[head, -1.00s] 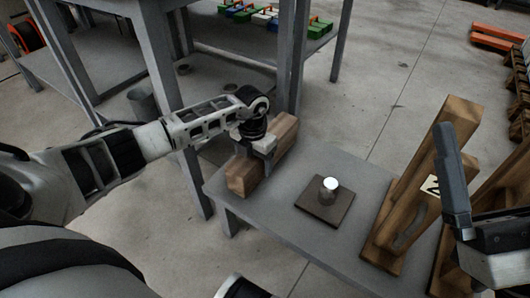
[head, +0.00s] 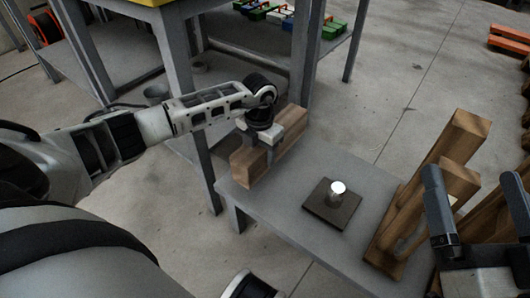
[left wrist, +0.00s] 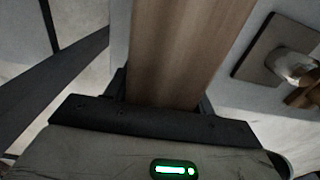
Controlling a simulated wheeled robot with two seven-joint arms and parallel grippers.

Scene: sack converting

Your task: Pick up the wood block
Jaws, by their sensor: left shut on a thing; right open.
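The wood block (head: 290,127) is a long brown bar at the far left end of the low grey table (head: 290,205). My left gripper (head: 265,150) comes down over the block's middle and is shut on it. In the left wrist view the block (left wrist: 180,50) runs up between the fingers, which are mostly hidden. I cannot tell whether the block is clear of the tabletop. My right gripper (head: 441,208) is open and empty at the right, in front of the wooden pieces.
A dark square plate with a metal cylinder (head: 338,188) sits mid-table. Upright wooden pieces (head: 455,150) stand at the table's right. A tall grey table frame (head: 178,70) rises behind the left arm. Colored items (head: 270,14) lie on a shelf behind.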

